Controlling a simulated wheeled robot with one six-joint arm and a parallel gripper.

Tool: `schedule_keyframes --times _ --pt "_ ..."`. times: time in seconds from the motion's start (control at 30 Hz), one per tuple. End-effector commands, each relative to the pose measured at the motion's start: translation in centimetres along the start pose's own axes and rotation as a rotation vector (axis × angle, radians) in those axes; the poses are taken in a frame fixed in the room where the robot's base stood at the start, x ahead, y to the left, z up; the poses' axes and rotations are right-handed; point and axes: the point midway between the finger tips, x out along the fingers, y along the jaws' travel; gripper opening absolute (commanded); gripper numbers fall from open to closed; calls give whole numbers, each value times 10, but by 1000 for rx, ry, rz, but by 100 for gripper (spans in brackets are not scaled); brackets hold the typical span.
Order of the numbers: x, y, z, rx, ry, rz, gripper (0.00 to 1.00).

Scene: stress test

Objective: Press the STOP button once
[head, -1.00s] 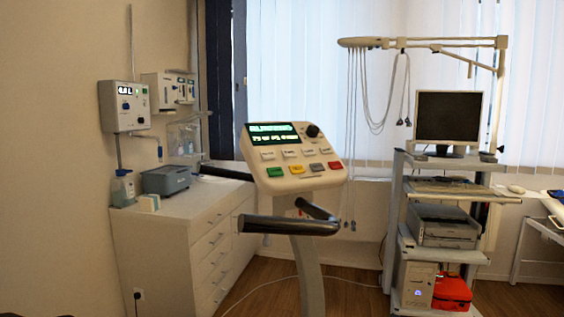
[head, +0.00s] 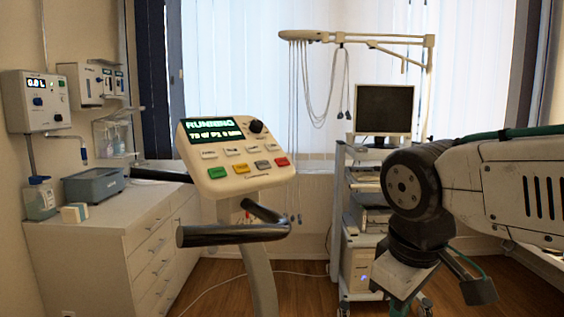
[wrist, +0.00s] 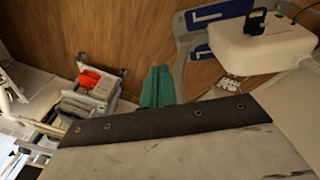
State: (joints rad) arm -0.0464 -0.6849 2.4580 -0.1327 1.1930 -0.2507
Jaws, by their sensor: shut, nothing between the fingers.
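The exercise machine's console (head: 235,150) stands left of centre in the head view, with a lit green display. Its lower row holds a green, a yellow, a grey and a red button (head: 282,162); the red one is at the right end. The button labels are too small to read. My arm reaches in from the right, well apart from the console. My gripper (wrist: 157,72) shows in the wrist view as teal fingers, shut and empty, above the wooden floor. Its fingertips cannot be made out in the head view.
Dark handlebars (head: 232,234) project below the console. A cart (head: 345,225) with a monitor (head: 385,108) stands behind my arm. A white drawer cabinet (head: 120,255) is at the left. Open floor lies between the machine and the cart.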

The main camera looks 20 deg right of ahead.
Motion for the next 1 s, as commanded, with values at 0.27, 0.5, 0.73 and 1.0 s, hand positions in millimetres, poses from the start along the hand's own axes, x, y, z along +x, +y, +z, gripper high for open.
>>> schedule_keyframes --times 0.27,0.5,0.73,1.0 --pt "-84 75 -152 -1055 -26 429 0" --pt "-153 96 -273 -1782 -260 777 0" --pt "-184 95 -323 -2068 -441 924 0" --pt "-187 95 -326 -2095 -463 938 0"
